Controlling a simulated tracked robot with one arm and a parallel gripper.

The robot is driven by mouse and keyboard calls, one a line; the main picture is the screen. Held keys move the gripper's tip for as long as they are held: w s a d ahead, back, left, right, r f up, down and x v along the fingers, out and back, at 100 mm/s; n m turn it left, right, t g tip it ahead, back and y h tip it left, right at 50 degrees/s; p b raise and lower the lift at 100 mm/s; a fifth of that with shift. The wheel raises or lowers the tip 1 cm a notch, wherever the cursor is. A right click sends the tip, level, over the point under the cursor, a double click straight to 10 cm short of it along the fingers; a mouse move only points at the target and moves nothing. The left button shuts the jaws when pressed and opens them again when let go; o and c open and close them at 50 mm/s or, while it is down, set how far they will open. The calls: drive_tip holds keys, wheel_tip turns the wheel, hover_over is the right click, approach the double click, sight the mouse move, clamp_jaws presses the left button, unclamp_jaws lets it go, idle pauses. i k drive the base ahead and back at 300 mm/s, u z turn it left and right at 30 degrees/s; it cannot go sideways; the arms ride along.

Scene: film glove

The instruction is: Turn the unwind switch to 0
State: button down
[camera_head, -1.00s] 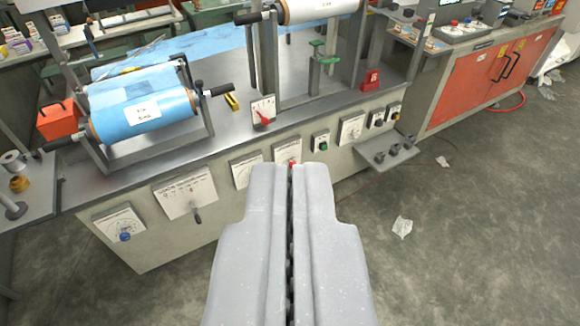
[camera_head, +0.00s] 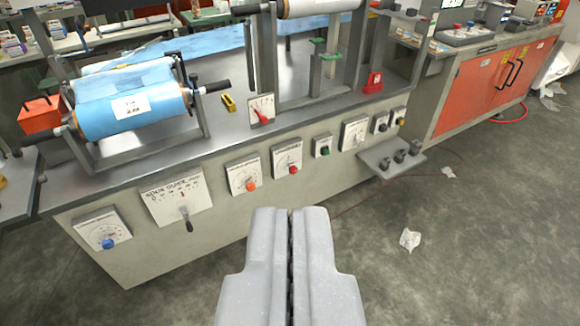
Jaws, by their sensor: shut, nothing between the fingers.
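My gripper (camera_head: 290,212) is shut and empty, pointing forward at the lower middle of the view. Its tips appear just below the front panel of the grey bench, apart from the controls. Controls on that panel include a dial plate with a blue knob (camera_head: 108,244), a scale plate with a lever (camera_head: 187,222), a dial plate with an orange knob (camera_head: 251,186) and one with a red knob (camera_head: 293,170). Farther right are a small green-button box (camera_head: 324,151), a white dial plate (camera_head: 354,134) and two small switch boxes (camera_head: 381,123). The labels are too small to tell which is the unwind switch.
A blue film roll (camera_head: 132,102) lies in a frame on the bench top (camera_head: 225,140). A small shelf (camera_head: 372,160) with dark knobs juts out at the bench's right end. A red cabinet (camera_head: 485,85) stands behind right. The concrete floor right is mostly clear, with crumpled paper (camera_head: 410,240).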

sight(292, 169)
drive_tip(key=z, duration=0.4)
drive_tip(key=i, duration=1.1)
drive_tip(key=z, duration=0.4)
drive_tip(key=i, duration=0.8)
drive_tip(key=u, duration=0.15)
